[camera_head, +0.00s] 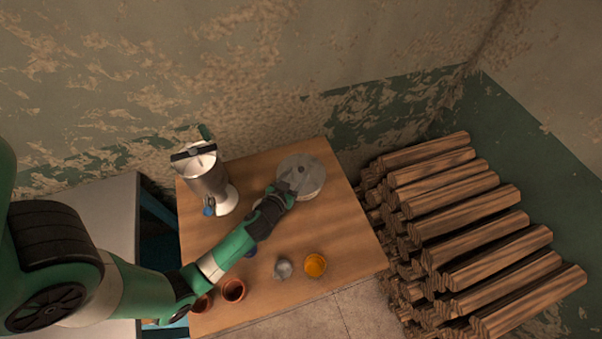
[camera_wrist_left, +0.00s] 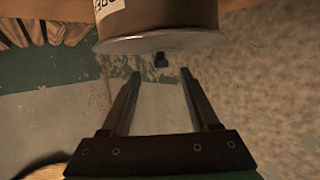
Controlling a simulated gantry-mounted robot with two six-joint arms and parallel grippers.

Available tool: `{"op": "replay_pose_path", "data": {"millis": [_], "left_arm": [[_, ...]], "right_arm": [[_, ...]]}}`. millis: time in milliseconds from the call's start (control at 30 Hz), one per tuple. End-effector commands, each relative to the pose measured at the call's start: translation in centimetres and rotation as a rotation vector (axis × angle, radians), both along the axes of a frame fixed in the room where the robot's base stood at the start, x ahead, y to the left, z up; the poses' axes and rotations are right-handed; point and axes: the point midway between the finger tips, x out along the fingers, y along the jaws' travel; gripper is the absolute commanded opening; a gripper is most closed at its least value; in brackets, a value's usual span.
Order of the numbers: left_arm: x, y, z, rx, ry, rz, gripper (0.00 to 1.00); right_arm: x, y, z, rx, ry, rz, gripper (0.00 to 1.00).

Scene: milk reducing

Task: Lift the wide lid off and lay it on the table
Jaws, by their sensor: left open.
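The wide lid (camera_head: 309,172) is a pale grey disc on a round container near the back right of the wooden table. In the left wrist view the picture is upside down: the lid's rim (camera_wrist_left: 158,42) runs along the container (camera_wrist_left: 165,16), which bears a white label. A small dark knob (camera_wrist_left: 160,60) sticks out from the lid. My left gripper (camera_head: 284,189) is over the lid's near left side, partly hiding it. In the left wrist view its two fingers (camera_wrist_left: 160,73) are open and empty, with the knob just beyond the gap between their tips. My right gripper is not in view.
A metal machine (camera_head: 211,183) stands at the table's back left. A grey cup (camera_head: 283,268), an orange-filled cup (camera_head: 315,265) and brown pots (camera_head: 233,290) sit along the front. Stacked logs (camera_head: 460,230) lie right of the table (camera_head: 345,235). Bare tabletop shows right of centre.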

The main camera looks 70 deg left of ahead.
Motion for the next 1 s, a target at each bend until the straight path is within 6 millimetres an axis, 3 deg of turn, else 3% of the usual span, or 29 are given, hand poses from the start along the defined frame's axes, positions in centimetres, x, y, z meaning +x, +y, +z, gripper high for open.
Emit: {"op": "replay_pose_path", "data": {"millis": [233,500,833,867,1000], "left_arm": [[2.7,2.6,-1.7,0.001,0.0,0.002,0.61],[3.1,2.9,-1.8,0.001,-0.001,0.0,0.61],[3.1,2.9,-1.8,0.0,0.0,0.001,0.04],[3.1,2.9,-1.8,0.0,0.0,0.001,0.0],[3.1,2.9,-1.8,0.0,0.0,0.001,0.0]], "right_arm": [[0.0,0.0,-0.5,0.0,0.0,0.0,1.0],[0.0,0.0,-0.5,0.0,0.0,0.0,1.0],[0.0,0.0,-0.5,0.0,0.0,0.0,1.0],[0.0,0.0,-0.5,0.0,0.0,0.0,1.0],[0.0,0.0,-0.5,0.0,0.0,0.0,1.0]]}}
